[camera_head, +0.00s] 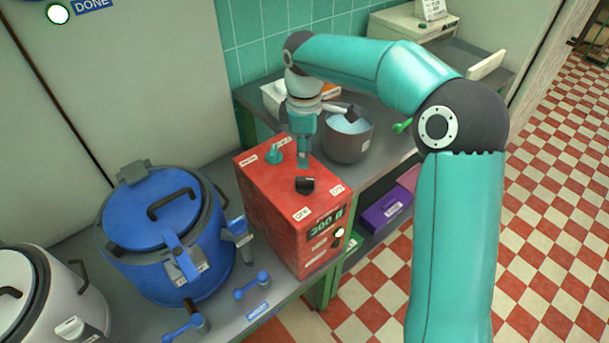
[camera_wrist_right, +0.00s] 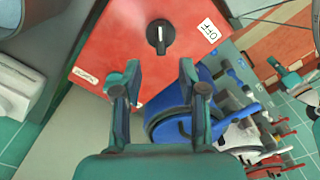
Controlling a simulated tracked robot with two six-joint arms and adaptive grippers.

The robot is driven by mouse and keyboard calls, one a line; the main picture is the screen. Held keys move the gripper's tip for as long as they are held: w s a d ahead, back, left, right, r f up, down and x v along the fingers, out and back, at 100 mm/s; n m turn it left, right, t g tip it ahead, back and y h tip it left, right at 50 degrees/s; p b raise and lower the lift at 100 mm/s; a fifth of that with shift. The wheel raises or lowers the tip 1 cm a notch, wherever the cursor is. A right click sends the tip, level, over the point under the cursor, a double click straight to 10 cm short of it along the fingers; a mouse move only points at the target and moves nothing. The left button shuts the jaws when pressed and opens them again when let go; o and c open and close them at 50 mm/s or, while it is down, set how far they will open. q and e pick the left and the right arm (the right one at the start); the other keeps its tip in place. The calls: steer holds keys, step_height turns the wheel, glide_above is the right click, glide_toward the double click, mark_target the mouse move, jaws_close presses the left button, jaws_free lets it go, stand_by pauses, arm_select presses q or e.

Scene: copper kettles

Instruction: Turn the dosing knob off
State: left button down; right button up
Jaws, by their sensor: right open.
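The red dosing box (camera_head: 268,205) stands on the grey bench with a black knob (camera_head: 305,184) on its top. The OFF label (camera_head: 301,214) and the ON label (camera_head: 337,189) are on the top near the knob. In the right wrist view the black knob (camera_wrist_right: 158,37) has a white pointer mark, and the OFF label (camera_wrist_right: 210,30) is to its right. I cannot tell the knob's exact setting. My right gripper (camera_head: 303,162) points down just behind the knob. Its fingers are apart and empty in the wrist view (camera_wrist_right: 160,68), and the knob is beyond them. My left gripper is not in view.
A teal knob (camera_head: 273,154) stands on the same box top. A green-lit display (camera_head: 326,223) is on its front. A blue kettle (camera_head: 155,225) stands to the left, a grey pot (camera_head: 349,138) to the right behind. Purple boxes (camera_head: 386,212) sit on a lower shelf.

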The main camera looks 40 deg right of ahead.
mark_target(305, 178)
step_height(305, 178, down, 8)
steer(key=shift+s+f, duration=0.1)
stand_by(0.4)
jaws_close()
